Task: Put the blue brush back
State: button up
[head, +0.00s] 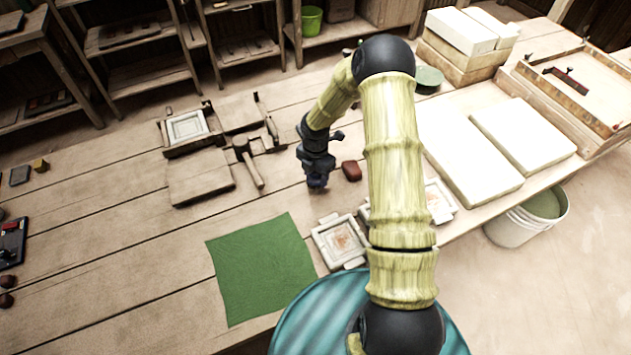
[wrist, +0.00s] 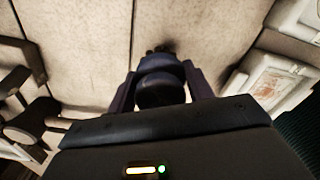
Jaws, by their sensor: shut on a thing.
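In the head view the brush (head: 317,182) shows as a small dark blue shape under the gripper. Its lower end is close to the tabletop; I cannot tell whether it touches.
A hammer (head: 252,168) and wooden press parts lie left. A green cloth (head: 262,265) and a tile frame (head: 340,241) are nearer. White slabs (head: 465,155) stand right.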

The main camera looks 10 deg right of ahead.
aim_at(316, 182)
jog(key=shift+f, duration=1.85)
jog(key=shift+f, duration=0.1)
jog(key=o, duration=0.9)
notch_tip(316, 182, up, 11)
jog(key=shift+r, duration=0.65)
